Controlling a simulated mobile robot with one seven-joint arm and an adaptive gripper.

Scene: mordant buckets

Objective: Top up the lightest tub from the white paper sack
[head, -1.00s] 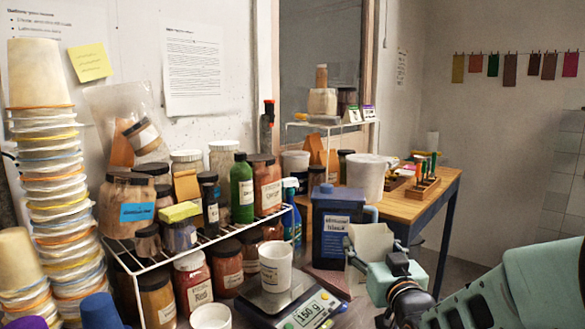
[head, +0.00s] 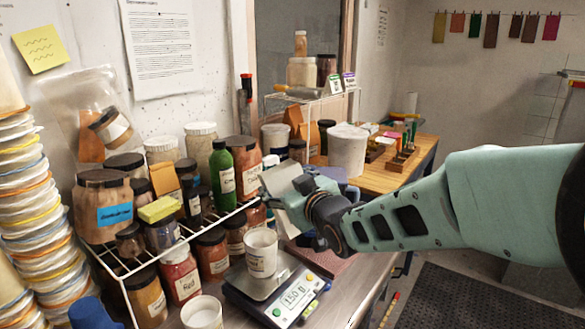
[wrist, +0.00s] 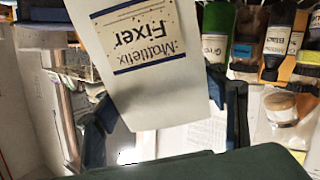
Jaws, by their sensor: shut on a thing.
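My gripper (head: 300,200) is shut on the white paper sack (head: 279,178) and holds it up behind the scale. In the wrist view the sack (wrist: 165,95) sits between the fingers, its label reading "Mattefix Fixer" upside down. One white tub (head: 262,250) stands on the digital scale (head: 313,308), below and left of the sack. The scale display seems to read 150. A second white tub (head: 203,313) stands left of the scale at the bottom edge. The tubs' contents and the sack's mouth cannot be made out.
A wire rack (head: 183,240) crowded with pigment jars stands left of the scale. A green bottle (head: 222,172) rises near the arm. A white bucket (head: 347,150) stands on the wooden table (head: 375,178) behind. Stacked tubs (head: 30,190) fill the far left.

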